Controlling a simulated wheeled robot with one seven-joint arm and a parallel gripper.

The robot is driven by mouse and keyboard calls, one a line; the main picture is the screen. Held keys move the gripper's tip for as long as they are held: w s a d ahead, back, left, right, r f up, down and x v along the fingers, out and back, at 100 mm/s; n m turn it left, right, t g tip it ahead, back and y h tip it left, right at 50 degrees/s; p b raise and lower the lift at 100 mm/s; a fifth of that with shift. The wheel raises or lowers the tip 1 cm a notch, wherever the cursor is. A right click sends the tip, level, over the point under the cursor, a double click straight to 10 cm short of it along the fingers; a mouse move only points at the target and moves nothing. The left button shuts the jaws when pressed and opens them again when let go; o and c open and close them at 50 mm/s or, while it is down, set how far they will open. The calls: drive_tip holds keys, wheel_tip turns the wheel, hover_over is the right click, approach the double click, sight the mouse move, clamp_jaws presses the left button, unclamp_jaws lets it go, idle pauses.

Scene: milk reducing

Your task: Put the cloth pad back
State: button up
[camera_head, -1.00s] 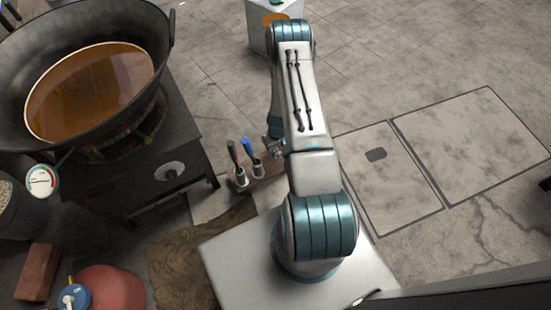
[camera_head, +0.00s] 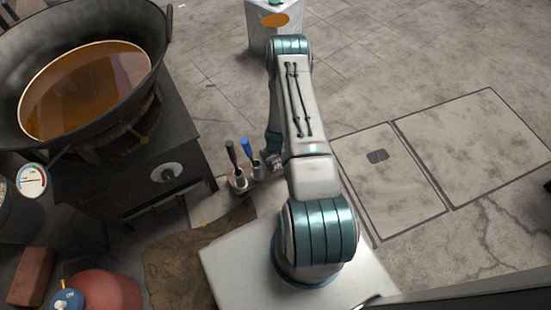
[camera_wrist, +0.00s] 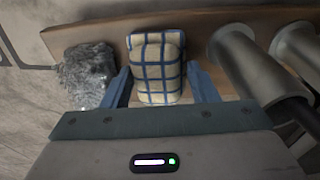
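The cloth pad (camera_wrist: 157,72), cream with a blue check, lies between the two blue fingers of my gripper (camera_wrist: 160,78) in the wrist view. The fingertips appear to touch its left and right sides, so my gripper looks shut on it. Behind the pad is a wooden rack board (camera_wrist: 205,22), which also shows in the head view (camera_head: 240,190). Whether the pad touches the board is unclear. In the head view my arm hides the pad, and my gripper is mostly hidden beside the rack.
Two metal cups (camera_wrist: 245,65) stand close right of the pad, holding dark- and blue-handled tools (camera_head: 247,150). A grey scouring bundle (camera_wrist: 88,75) is at the left. A large pan of brown liquid (camera_head: 85,90) sits on a stove at the left.

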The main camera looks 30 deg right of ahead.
drive_tip(key=shift+o, duration=0.7)
